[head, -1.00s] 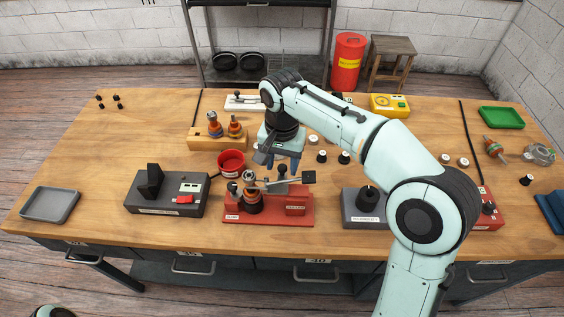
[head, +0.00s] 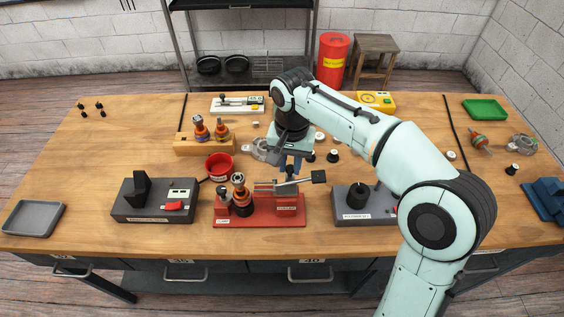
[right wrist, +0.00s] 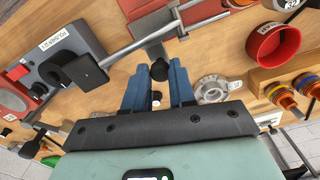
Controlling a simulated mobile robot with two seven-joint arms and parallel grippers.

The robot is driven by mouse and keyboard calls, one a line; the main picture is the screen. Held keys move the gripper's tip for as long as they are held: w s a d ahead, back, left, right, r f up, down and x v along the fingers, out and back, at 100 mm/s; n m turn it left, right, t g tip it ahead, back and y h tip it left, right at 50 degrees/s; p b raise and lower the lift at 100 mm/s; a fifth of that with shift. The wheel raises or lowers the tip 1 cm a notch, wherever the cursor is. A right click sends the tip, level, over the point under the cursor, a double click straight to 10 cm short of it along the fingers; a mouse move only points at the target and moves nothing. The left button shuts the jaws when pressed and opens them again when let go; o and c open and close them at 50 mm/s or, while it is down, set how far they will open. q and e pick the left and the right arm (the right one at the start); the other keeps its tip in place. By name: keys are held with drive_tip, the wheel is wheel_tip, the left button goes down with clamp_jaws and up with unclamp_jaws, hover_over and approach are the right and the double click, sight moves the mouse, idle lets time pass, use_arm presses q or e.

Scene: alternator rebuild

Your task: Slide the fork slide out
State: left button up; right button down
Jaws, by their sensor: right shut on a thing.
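The fork slide (head: 305,182) is a grey two-pronged bar with a black end block, lying across the red fixture (head: 258,222). Its prongs (right wrist: 205,12) and end block (right wrist: 88,69) also show in the right wrist view. My right gripper (head: 290,168) reaches down from behind, its blue fingers shut on the fork slide's dark upright knob (right wrist: 159,69). A dark and copper stack with a ring on top (head: 240,192) stands at the fixture's left; the prong tips end just right of it. My left gripper is out of view.
A black switch box (head: 153,206) stands left of the fixture, a grey box with a black knob (head: 348,216) to its right. A red bowl (head: 219,166) and a grey metal housing (head: 262,150) sit close behind. The front table edge is near.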

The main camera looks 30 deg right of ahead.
sight(292, 168)
drive_tip(key=shift+d, duration=0.2)
drive_tip(key=c, duration=0.9)
unclamp_jaws()
drive_tip(key=shift+s+d, duration=0.1)
drive_tip(key=shift+s, duration=0.1)
drive_tip(key=shift+c, duration=0.2)
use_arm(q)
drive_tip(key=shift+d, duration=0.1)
use_arm(e)
drive_tip(key=shift+w+r, duration=0.1)
drive_tip(key=shift+r, duration=0.1)
use_arm(q)
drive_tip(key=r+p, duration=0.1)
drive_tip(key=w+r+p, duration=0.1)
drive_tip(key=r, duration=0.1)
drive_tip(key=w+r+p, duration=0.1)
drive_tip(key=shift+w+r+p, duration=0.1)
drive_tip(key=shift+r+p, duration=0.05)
drive_tip(key=shift+p, duration=0.2)
use_arm(e)
wheel_tip(292, 168, up, 13)
